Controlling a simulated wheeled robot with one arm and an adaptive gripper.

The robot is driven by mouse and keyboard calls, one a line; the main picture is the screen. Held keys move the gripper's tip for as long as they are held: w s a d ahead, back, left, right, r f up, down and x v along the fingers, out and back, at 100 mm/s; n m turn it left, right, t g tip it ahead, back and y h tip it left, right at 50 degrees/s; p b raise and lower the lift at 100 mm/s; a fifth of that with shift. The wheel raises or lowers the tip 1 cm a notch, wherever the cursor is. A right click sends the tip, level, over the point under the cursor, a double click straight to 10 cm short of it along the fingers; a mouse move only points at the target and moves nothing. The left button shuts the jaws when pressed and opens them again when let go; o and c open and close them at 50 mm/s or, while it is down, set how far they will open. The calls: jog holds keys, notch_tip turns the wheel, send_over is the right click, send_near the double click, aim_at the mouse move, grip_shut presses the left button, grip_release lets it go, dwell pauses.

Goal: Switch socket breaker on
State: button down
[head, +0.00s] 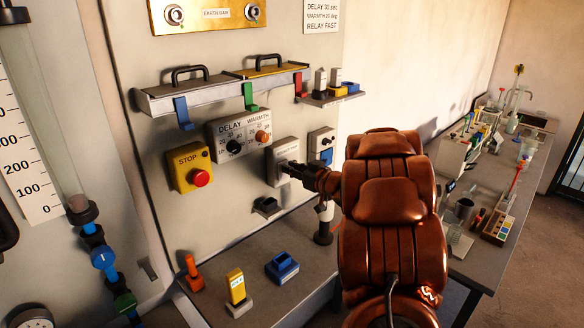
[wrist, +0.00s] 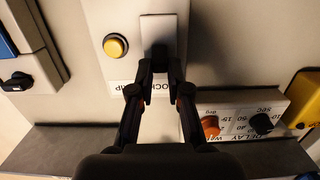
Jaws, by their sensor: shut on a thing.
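The socket breaker (head: 279,157) is a pale grey box on the wall panel, right of the DELAY/WARMTH dial unit. It also shows in the wrist view as a pale plate (wrist: 174,24) with a yellow round button (wrist: 116,45) beside it. My gripper (head: 289,168) reaches its front from the right. In the wrist view my gripper (wrist: 159,66) has its two fingers close together on the dark switch lever (wrist: 160,51) of the breaker. The fingers largely hide the lever, so its position is unclear. A partly covered label sits by the plate.
The dial unit (head: 240,126) and yellow STOP box (head: 188,167) are on the panel to the left. A small box with a blue part (head: 322,142) is close on the right. A shelf (head: 222,88) juts out above. Coloured blocks stand on the bench (head: 207,309) below.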

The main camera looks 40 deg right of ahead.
jog(key=c, duration=1.1)
grip_release()
jog(key=shift+s, duration=0.1)
jog(key=s, duration=0.4)
jog(key=s+d+r, duration=0.1)
jog(key=s, duration=0.6)
jog(key=shift+s+d+r, duration=0.15)
jog(key=shift+s+d, duration=0.2)
jog(key=shift+w, duration=0.1)
